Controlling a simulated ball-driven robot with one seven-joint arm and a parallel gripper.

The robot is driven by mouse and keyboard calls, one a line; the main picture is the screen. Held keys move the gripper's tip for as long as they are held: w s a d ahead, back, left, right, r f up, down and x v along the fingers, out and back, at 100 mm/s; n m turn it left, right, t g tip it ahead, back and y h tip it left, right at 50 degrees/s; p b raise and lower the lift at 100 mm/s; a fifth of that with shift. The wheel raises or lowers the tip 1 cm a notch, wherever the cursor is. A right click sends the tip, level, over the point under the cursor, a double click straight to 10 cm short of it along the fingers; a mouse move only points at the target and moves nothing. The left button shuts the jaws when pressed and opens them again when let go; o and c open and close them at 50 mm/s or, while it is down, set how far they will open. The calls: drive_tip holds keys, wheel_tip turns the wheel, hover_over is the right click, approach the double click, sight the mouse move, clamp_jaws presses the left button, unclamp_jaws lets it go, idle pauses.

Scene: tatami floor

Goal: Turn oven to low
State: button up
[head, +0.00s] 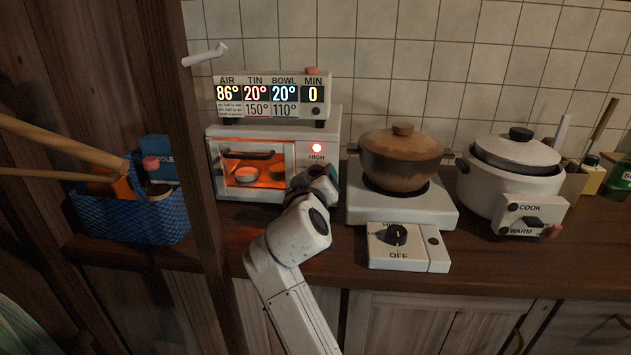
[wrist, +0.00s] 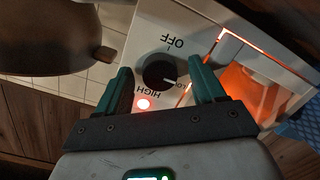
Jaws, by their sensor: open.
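The white toaster oven (head: 215,150) stands on the counter against the tiled wall, its window glowing orange with a tin and a bowl inside. Its red lamp (head: 317,148) is lit beside HIGH. My gripper (head: 322,176) is at the oven's right front and hides the knob in the head view. In the wrist view the dark oven knob (wrist: 156,70) lies between the open green fingers of my gripper (wrist: 163,88), with a gap visible on each side. Its pale mark points toward the partly hidden low label. OFF and HIGH show upside down.
A display (head: 270,96) on the oven reads air 86°, tin 20°, bowl 20°, min 0. A brown pot (head: 402,160) on a burner and a rice cooker (head: 512,185) stand to the right. A wooden post (head: 190,130) and blue basket (head: 135,215) are left.

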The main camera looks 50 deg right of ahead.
drive_tip(key=v, duration=1)
drive_tip(key=shift+s+a+p, duration=0.25)
drive_tip(key=shift+a+p, duration=0.1)
drive_tip(key=shift+p, duration=0.1)
